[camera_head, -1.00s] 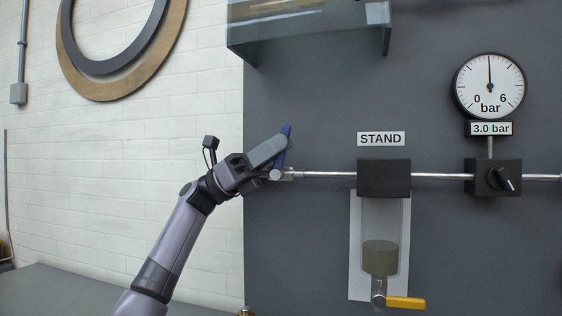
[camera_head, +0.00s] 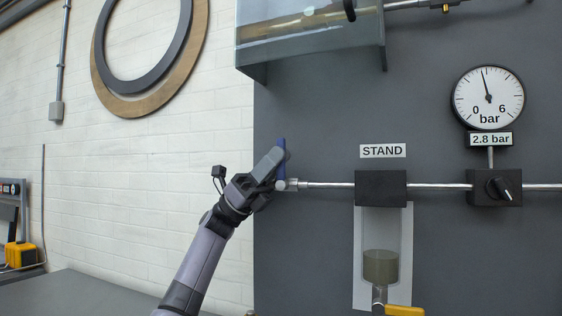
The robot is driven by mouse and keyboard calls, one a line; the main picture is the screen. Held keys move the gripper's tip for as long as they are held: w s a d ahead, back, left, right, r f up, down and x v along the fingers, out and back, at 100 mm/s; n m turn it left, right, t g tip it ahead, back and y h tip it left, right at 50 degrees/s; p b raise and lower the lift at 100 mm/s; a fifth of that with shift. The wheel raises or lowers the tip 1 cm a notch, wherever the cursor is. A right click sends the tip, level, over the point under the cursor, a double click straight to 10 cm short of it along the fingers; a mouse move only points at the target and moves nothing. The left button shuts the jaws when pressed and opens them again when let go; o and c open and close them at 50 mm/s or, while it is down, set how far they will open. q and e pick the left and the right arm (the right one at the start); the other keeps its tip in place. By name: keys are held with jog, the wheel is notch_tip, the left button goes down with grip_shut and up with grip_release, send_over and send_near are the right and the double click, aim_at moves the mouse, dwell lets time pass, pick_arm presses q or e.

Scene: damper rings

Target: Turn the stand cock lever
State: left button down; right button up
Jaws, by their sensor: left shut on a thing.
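A blue lever (camera_head: 282,148) stands nearly upright at a silver cock (camera_head: 291,185) on the left end of the thin pipe that runs to the block under the STAND label (camera_head: 383,151). My left gripper (camera_head: 272,163) reaches in from the lower left and is shut on the blue lever. Its fingers hide part of the lever. A yellow lever (camera_head: 404,311) sits below the stand's clear vessel, partly cut off by the bottom edge. My right gripper is not in view.
A gauge (camera_head: 488,98) above a black knob (camera_head: 498,188) reads 2.8 bar. A clear tank (camera_head: 312,42) juts out above my gripper. A large ring (camera_head: 150,95) hangs on the white wall. The grey panel between tank and pipe is clear.

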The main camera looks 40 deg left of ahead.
pick_arm(q)
jog(key=shift+a, duration=0.1)
dwell(0.4)
jog(key=c, duration=1.2)
grip_release()
